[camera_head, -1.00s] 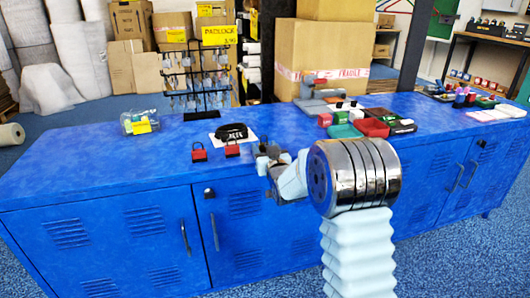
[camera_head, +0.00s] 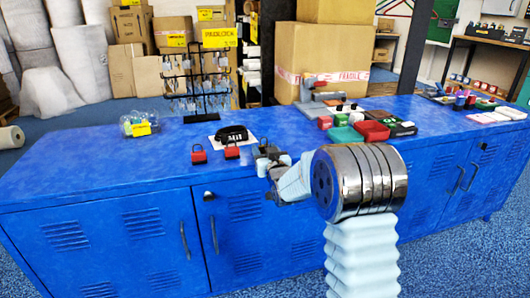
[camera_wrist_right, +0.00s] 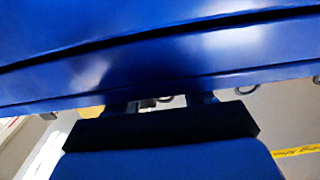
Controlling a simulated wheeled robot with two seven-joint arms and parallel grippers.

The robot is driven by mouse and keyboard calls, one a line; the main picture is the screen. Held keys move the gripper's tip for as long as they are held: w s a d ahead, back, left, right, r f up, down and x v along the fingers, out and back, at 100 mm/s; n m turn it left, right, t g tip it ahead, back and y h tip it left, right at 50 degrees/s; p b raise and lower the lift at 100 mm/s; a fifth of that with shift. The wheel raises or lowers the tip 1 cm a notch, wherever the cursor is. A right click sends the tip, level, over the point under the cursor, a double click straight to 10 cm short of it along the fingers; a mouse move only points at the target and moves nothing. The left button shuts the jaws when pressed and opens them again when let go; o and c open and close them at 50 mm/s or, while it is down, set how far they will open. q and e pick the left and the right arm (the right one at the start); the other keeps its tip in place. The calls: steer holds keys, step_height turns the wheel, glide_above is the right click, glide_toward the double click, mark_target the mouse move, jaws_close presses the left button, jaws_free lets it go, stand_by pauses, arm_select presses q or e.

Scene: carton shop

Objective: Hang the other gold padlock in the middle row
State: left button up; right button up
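A black wire rack (camera_head: 197,104) stands at the back of the blue counter. Several small packs hang on it in rows, too small to tell which holds a gold padlock. A clear tub (camera_head: 140,123) with a yellow label stands left of the rack, its contents unclear. Two red padlocks, one at the left (camera_head: 198,154) and one at the right (camera_head: 232,150), stand at the front. My right gripper (camera_head: 266,160) is just right of them, over the front edge. In the right wrist view its fingers (camera_wrist_right: 160,103) are apart, with no held thing seen. My left gripper is out of view.
A black item (camera_head: 232,134) on a white sheet lies behind the red padlocks. Red and green trays (camera_head: 372,130) and a grey device stand right of centre. The counter's left end (camera_head: 80,160) is clear. Cartons stand behind.

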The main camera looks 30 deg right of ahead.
steer(key=c, duration=0.7)
steer(key=shift+r, duration=0.2)
steer(key=shift+s+r+p, duration=0.2)
steer(key=shift+r+p, duration=0.25)
steer(key=shift+r, duration=0.4)
steer(key=v, duration=0.8)
steer(key=shift+s, duration=0.25)
stand_by(0.4)
